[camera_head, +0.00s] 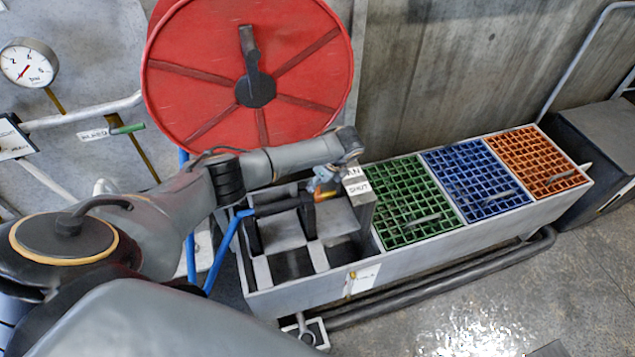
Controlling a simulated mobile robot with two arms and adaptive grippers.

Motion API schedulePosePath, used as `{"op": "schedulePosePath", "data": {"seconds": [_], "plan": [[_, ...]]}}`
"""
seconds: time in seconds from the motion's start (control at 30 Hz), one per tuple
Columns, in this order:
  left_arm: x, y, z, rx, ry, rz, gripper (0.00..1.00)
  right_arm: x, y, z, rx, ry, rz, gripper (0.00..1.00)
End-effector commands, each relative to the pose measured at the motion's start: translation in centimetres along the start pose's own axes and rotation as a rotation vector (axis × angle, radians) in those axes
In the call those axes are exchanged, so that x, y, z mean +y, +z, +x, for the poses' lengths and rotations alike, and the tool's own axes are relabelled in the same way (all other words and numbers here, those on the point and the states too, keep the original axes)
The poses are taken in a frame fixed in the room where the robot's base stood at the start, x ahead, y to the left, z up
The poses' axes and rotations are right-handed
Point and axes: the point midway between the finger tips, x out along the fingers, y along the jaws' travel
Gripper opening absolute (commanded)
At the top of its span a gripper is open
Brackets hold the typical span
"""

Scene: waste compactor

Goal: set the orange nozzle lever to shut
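The orange nozzle lever (323,193) shows as a small orange patch at the end of a dark nozzle (275,208), above the left end of the long grey trough. A white label plate (357,187) just right of it reads "SHUT" on its lower part; the upper part is partly legible. My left arm comes in from the left, and its wrist is bent down over the nozzle. My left gripper (326,178) is right at the lever, seemingly touching or very close. The fingers are small and partly hidden, so their opening is unclear. My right gripper is not in view.
A big red hose reel (190,60) stands behind my arm. The grey trough (440,240) holds green (392,190), blue (470,170) and orange (525,150) grates. A blue pipe (228,250) rises at its left end. A gauge (27,64) hangs far left. Floor at lower right is mostly clear.

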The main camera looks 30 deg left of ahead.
Motion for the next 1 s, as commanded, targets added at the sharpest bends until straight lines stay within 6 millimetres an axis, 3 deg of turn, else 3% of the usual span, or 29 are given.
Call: {"op": "schedulePosePath", "data": {"seconds": [0.37, 0.5, 0.57, 1.0], "plan": [[0.00, -0.03, 0.60, 0.001, -0.001, 0.000, 0.37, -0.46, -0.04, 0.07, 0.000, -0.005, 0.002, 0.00], [0.01, -0.02, 0.59, 0.001, -0.001, 0.000, 0.08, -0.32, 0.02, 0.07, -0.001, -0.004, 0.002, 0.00], [0.01, -0.01, 0.59, 0.001, -0.001, 0.000, 0.00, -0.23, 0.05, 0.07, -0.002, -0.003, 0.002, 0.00], [0.21, -0.15, 0.39, -0.021, -0.012, -0.005, 0.00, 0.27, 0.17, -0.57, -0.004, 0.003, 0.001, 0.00]]}}
